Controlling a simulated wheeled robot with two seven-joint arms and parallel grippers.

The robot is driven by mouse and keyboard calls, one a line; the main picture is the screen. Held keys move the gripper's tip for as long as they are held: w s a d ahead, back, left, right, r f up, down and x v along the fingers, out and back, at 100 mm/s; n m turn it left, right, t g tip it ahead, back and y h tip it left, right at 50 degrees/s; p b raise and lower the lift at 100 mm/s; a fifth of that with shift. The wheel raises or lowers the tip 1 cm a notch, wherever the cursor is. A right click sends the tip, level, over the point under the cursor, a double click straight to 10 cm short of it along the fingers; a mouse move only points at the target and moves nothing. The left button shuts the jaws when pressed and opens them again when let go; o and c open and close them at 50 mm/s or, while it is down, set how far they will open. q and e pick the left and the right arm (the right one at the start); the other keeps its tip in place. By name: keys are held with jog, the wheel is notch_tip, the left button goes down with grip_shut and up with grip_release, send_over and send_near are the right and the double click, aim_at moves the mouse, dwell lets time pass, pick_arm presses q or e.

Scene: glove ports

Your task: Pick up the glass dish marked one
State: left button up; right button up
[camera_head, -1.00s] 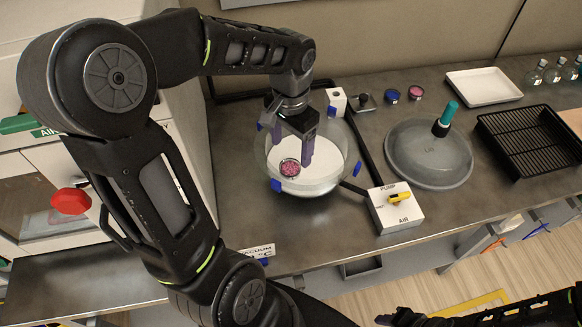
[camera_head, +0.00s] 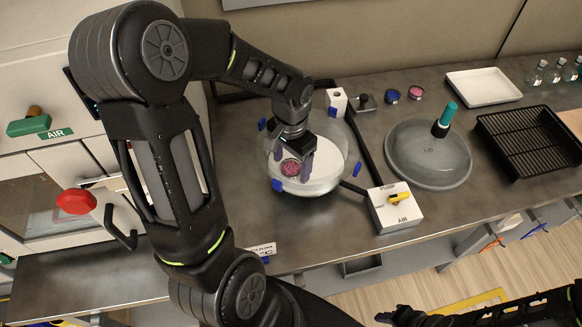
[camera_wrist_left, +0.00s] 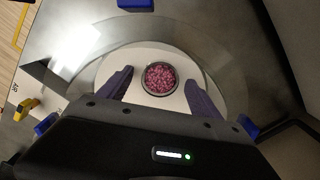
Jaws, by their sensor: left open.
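The glass dish (camera_head: 290,168) is small and round, with pink-red contents. It sits on the white plate (camera_head: 325,170) inside the round clear glass vessel (camera_head: 335,184). In the left wrist view the dish (camera_wrist_left: 160,78) lies between the two purple fingers, a little beyond their tips. No mark on it can be read. My left gripper (camera_head: 293,160) is open, pointing down into the vessel over the dish. It also shows in the left wrist view (camera_wrist_left: 158,86), with a gap on both sides of the dish. My right arm shows at the lower right, but its fingertips are not clear.
A grey domed lid (camera_head: 415,158) with a teal-topped knob lies to the right. A white pump box (camera_head: 395,210) with a yellow handle stands in front. Two small dishes, one blue (camera_head: 392,96) and one pink (camera_head: 416,92), sit behind. A black rack (camera_head: 528,140) and white tray (camera_head: 484,87) are further right.

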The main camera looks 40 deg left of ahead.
pick_arm(q)
jog(key=shift+c, duration=0.4)
jog(key=c, duration=1.4)
